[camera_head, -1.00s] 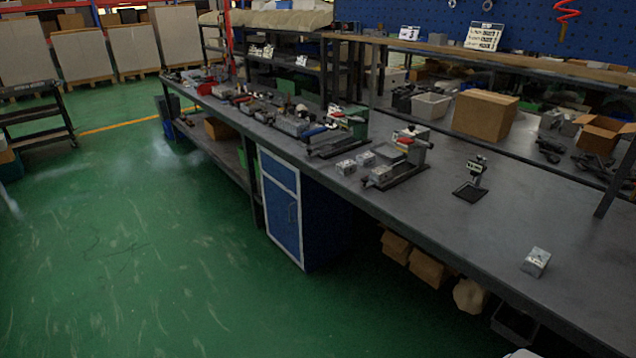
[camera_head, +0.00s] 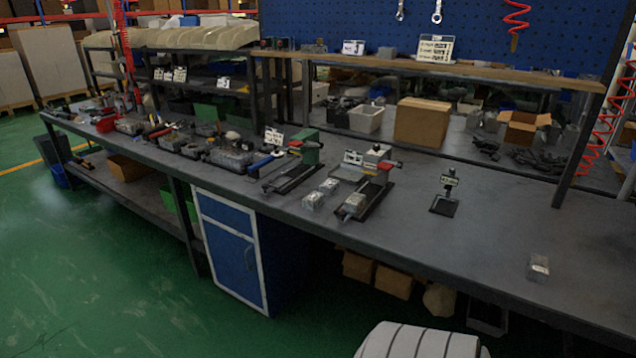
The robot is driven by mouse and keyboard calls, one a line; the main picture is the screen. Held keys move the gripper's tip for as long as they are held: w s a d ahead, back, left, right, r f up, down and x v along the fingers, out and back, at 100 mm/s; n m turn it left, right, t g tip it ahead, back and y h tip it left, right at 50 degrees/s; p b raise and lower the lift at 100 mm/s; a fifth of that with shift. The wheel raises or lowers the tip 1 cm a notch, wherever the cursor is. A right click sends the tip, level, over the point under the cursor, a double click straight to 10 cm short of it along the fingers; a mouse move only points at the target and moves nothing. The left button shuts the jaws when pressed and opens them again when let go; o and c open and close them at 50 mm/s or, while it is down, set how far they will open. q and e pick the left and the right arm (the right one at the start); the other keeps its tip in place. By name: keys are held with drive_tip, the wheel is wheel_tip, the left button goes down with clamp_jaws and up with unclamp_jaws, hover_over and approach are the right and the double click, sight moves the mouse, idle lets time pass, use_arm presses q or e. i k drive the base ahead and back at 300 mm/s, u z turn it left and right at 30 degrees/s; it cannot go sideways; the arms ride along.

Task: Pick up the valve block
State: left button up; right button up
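A small silver-grey valve block (camera_head: 538,268) sits alone on the right part of the dark workbench (camera_head: 480,250), near its front edge. Other small grey blocks stand mid-bench: one block (camera_head: 312,201), another just behind it (camera_head: 328,186), and one at the front of a black fixture (camera_head: 354,204). Neither gripper is in view. A pale ribbed part at the bottom edge appears to be mine, and no fingers show on it.
A black stand (camera_head: 446,194) is between the fixtures and the lone block. The left bench half is crowded with tools and bins. Cardboard boxes (camera_head: 422,122) stand at the back. A blue cabinet (camera_head: 232,250) and a dark post (camera_head: 585,145) are obstacles. The right benchtop is mostly clear.

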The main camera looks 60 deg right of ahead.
sight(355, 201)
drive_tip(key=z, duration=0.1)
drive_tip(key=i, duration=1.45)
drive_tip(key=z, duration=0.55)
drive_tip(key=i, duration=1)
drive_tip(key=z, duration=1.65)
drive_tip(key=i, duration=0.95)
drive_tip(key=z, duration=0.8)
